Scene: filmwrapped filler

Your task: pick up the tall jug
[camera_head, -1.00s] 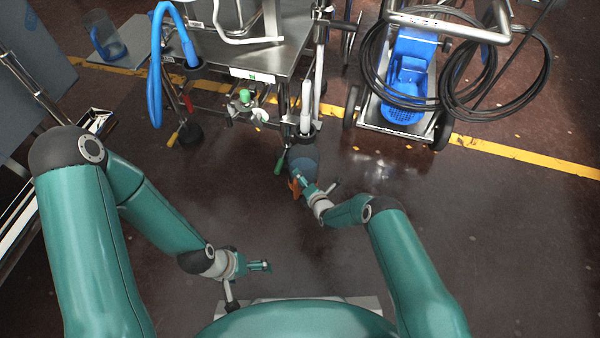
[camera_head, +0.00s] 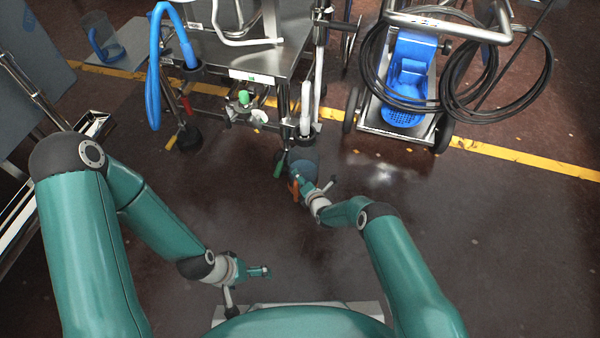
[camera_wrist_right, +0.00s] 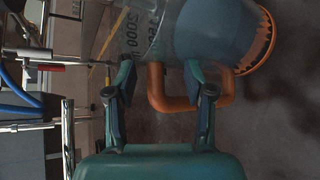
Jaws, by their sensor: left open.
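The tall jug, clear with blue-grey contents (camera_head: 305,168) and an orange handle, is in front of the trolley in the head view. In the right wrist view the jug (camera_wrist_right: 215,35) shows its orange base rim at the upper right and its orange handle (camera_wrist_right: 157,92) below the body. My right gripper (camera_wrist_right: 160,72) is at the handle, fingers apart; part of the handle shows between them, with visible gaps, and the right finger crosses in front of another part. Contact is not clear. My left gripper (camera_head: 268,272) is open and empty, low in the middle, away from the jug.
A steel trolley (camera_head: 245,75) with hoses stands just behind the jug. Another clear jug with a blue handle (camera_head: 103,42) stands at the far left. The floor right of the jug is clear.

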